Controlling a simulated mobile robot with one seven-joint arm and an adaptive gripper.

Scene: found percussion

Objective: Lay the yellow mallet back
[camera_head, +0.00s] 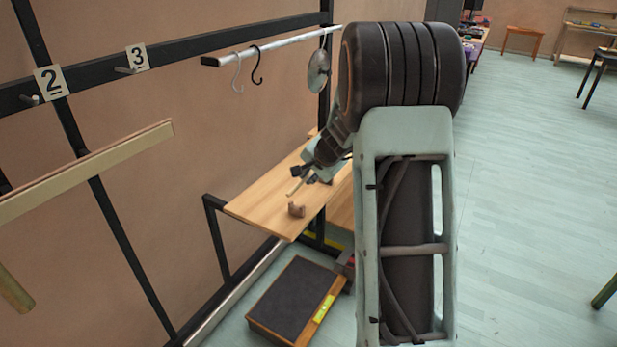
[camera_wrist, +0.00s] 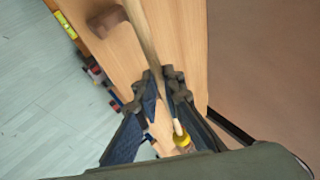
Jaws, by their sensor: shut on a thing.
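The yellow mallet shows in the wrist view as a pale wooden stick (camera_wrist: 143,36) with a yellow band or head (camera_wrist: 181,140) near its lower end. My gripper (camera_wrist: 160,84) is shut on the stick, one finger on each side. In the head view my gripper (camera_head: 309,175) is small and partly behind my arm, over the wooden shelf (camera_head: 262,208). The stick (camera_head: 295,188) points from it towards a brown block (camera_head: 296,210) near the shelf's front. The block also shows in the wrist view (camera_wrist: 105,21), close beside the stick. I cannot tell whether the stick touches the shelf.
A dark-topped step (camera_head: 294,300) stands on the floor below the shelf. A rail (camera_head: 270,46) with hooks and a hanging metal disc (camera_head: 319,71) is above. Numbered pegs are on the black frame at left. My arm hides the shelf's right side. Open floor lies at right.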

